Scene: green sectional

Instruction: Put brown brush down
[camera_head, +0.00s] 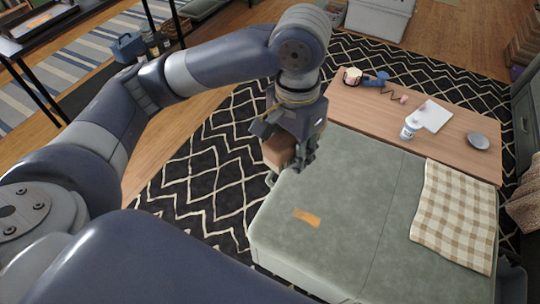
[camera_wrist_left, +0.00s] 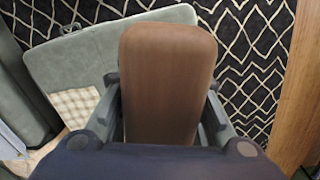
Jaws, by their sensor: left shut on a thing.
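The brown brush (camera_wrist_left: 168,75) shows large in the left wrist view as a smooth brown block with rounded corners. My left gripper (camera_wrist_left: 163,105) is shut on it, with one finger along each side. In the head view the left gripper (camera_head: 297,150) hangs near the far left corner of the green ottoman (camera_head: 330,220), and the brush (camera_head: 278,152) shows beside its fingers. I cannot tell from this view how high it is above the ottoman. My right gripper is not in view.
A checked cloth (camera_head: 455,215) lies on the right part of the ottoman, and an orange strip (camera_head: 306,217) lies on its left part. The wooden table (camera_head: 450,150) behind holds a cup (camera_head: 411,127), a white sheet (camera_head: 433,116) and small items. Much of the ottoman top is bare.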

